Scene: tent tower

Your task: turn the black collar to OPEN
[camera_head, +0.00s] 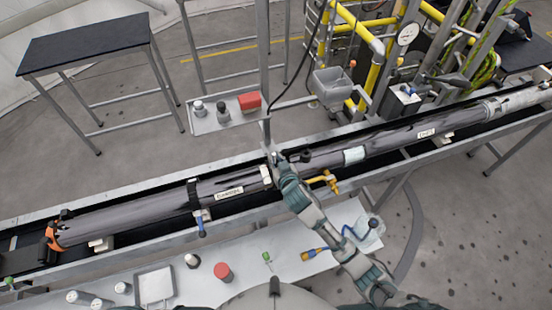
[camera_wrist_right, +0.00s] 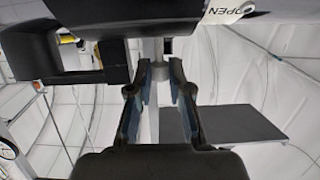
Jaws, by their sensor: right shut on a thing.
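A long grey tube lies in a metal trough across the head view. My right gripper (camera_head: 276,160) is at the tube's middle, and the arm hides much of that spot. In the right wrist view the black collar (camera_wrist_right: 150,12) fills the top edge. A pale grey peg (camera_wrist_right: 153,85) hangs below it. My right gripper (camera_wrist_right: 157,70) is shut on this peg, with one finger on each side. The collar's turn position cannot be told. My left gripper is not in view.
A yellow valve handle (camera_head: 325,181) sits just right of my gripper. A tray (camera_head: 228,117) with a red box stands behind the trough. A white bench (camera_head: 190,262) in front holds several small items. A black-topped table (camera_head: 85,46) stands at the back left.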

